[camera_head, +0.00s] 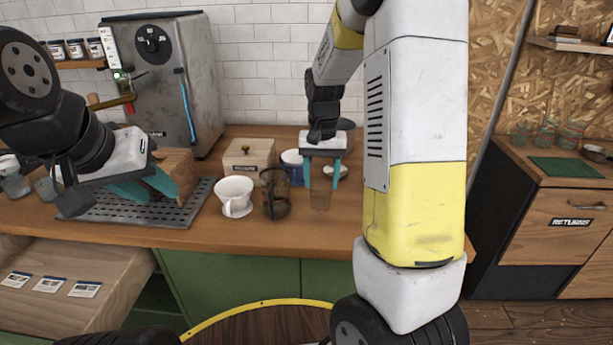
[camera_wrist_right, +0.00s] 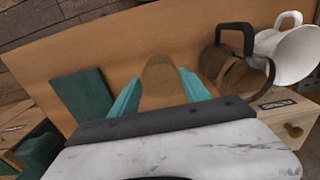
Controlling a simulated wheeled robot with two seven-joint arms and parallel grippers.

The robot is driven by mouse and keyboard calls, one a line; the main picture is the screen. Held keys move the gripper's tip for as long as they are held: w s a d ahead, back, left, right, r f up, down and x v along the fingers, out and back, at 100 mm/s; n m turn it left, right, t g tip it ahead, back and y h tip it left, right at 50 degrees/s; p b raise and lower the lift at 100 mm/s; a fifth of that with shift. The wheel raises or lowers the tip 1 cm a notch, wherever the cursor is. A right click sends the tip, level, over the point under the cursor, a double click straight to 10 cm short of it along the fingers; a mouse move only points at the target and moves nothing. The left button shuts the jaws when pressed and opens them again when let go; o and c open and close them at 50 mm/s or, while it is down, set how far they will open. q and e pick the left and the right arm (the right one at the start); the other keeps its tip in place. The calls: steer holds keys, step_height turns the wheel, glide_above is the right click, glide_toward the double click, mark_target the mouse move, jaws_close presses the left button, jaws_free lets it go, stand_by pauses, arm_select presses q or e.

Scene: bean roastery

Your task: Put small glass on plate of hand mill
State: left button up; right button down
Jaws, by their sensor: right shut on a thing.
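The small glass (camera_head: 321,192), clear and brownish, is between the teal fingertips of my right gripper (camera_head: 322,178), which is shut on it. In the right wrist view the glass (camera_wrist_right: 160,82) shows between both fingers (camera_wrist_right: 160,95). It is at the counter's front; I cannot tell whether it touches the wood. My left gripper (camera_head: 146,190) is open over the dark slotted tray, close to a wooden piece (camera_head: 178,172). I cannot surely tell which thing is the hand mill; a wooden box with a label and knob (camera_head: 248,156) stands behind.
A dark glass carafe with a handle (camera_head: 275,196) and a white dripper cup (camera_head: 234,196) stand left of the glass. A blue-and-white cup (camera_head: 292,166) and a small white dish (camera_head: 336,171) are behind it. The slotted tray (camera_head: 190,214) lies before the espresso machine (camera_head: 170,85).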

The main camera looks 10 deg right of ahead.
mark_target(318, 186)
steer(key=shift+w+f, duration=0.1)
steer(key=shift+w, duration=0.95)
steer(key=shift+f, duration=1.7)
steer(key=shift+f, duration=0.15)
steer(key=c, duration=0.5)
jaws_free()
